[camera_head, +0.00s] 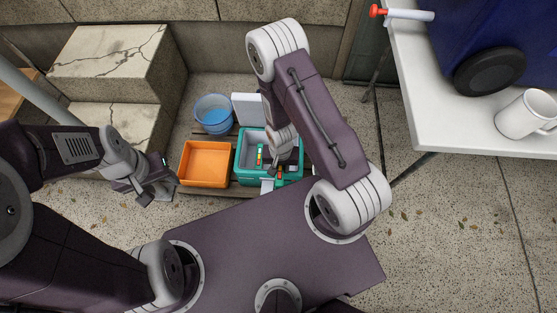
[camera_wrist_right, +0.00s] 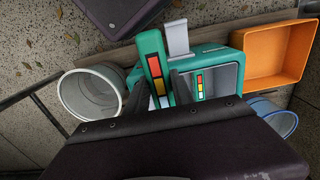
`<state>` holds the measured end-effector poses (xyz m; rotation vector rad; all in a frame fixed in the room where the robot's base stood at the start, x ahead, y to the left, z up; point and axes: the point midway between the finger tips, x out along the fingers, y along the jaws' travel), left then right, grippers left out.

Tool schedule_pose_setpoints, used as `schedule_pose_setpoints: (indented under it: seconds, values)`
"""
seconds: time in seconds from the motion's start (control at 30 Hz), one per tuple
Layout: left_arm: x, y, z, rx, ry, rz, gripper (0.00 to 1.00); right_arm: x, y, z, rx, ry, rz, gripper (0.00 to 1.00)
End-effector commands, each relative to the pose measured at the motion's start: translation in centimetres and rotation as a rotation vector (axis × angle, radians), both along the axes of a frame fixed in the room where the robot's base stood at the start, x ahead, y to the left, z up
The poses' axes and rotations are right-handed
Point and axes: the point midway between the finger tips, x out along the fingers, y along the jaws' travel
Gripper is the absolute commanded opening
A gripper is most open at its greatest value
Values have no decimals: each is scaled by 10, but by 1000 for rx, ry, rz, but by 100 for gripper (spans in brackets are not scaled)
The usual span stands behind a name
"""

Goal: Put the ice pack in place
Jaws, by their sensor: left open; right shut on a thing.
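The teal cooler box (camera_head: 240,168) stands open on a low wooden pallet, its grey interior visible; it also shows in the right wrist view (camera_wrist_right: 236,62). A grey latch (camera_wrist_right: 177,38) is on its front side. My right gripper (camera_wrist_right: 158,92) is shut on a flat teal slab with a red-orange-yellow strip, seemingly the ice pack (camera_wrist_right: 150,45), at the cooler's right part. I cannot tell how deep it sits. A similar coloured strip (camera_wrist_right: 198,82) shows inside the cooler, left of the held slab in the head view. My left gripper (camera_head: 155,188) is open and empty, left of the orange bin.
An orange bin (camera_head: 205,163) stands left of the cooler, a blue bucket (camera_head: 213,114) behind it. A pale panel (camera_head: 248,109) rises behind the cooler. A grey bucket (camera_wrist_right: 90,98) shows in the wrist view. Stone steps (camera_head: 110,65) and a white table (camera_head: 440,100) flank the area.

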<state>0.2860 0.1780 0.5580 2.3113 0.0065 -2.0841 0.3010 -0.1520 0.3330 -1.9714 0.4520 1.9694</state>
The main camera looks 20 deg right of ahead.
Motion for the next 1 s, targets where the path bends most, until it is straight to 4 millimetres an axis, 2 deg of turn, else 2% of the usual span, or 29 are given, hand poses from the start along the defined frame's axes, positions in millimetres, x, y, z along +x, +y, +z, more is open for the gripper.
schedule_pose_setpoints:
  seconds: [0.03,0.2,0.5,1.0]
  values:
    - [0,0,-8,0,0,0,51,15,-6,-4,1,-7,-6,0]
    - [0,0,-22,0,0,0,51,55,-26,-4,1,-6,-2,0]
    - [0,0,-44,0,0,0,51,113,-55,-3,0,-3,0,0]
    - [0,0,-114,0,0,0,51,110,-53,-112,0,1,2,0]
